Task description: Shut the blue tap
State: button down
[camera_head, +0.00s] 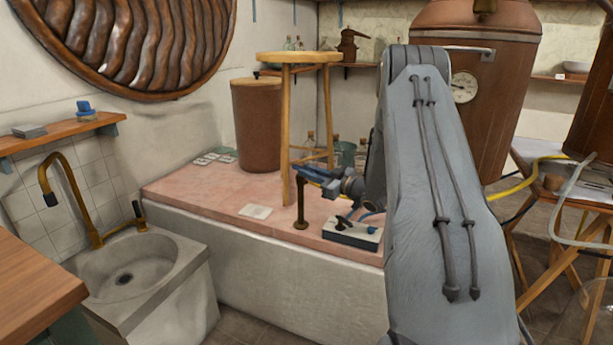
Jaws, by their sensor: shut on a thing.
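A brass post (301,205) stands on the pink top of the long bench, near its front edge. A blue part (312,172) shows at the head of the post, and I take this to be the blue tap. My gripper (325,180) reaches in from the right at the head of the post and is shut on the tap. The fingers and the blue part overlap, so I cannot tell how far the handle is turned. My grey arm fills the right middle of the view.
A tall wooden stool (285,130) stands close behind the post. A brown cylinder (256,125) is farther back. A sink (135,268) is at the left.

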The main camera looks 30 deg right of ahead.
jog(key=shift+w+d+n+g+y+b, duration=0.2)
jog(key=shift+n+g+y+b, duration=0.3)
jog(key=shift+n+y, duration=0.4)
jog(key=shift+w+d+n+g+y+b, duration=0.1)
jog(key=shift+d+n+g+y+b, duration=0.2)
jog(key=shift+n+g+y, duration=0.6)
jog(key=shift+r+y, duration=0.1)
jog(key=shift+y, duration=0.4)
jog(key=c, duration=1.7)
grip_release()
jog(key=shift+w+a, duration=0.1)
jog(key=shift+a, duration=0.05)
jog(key=v, duration=0.8)
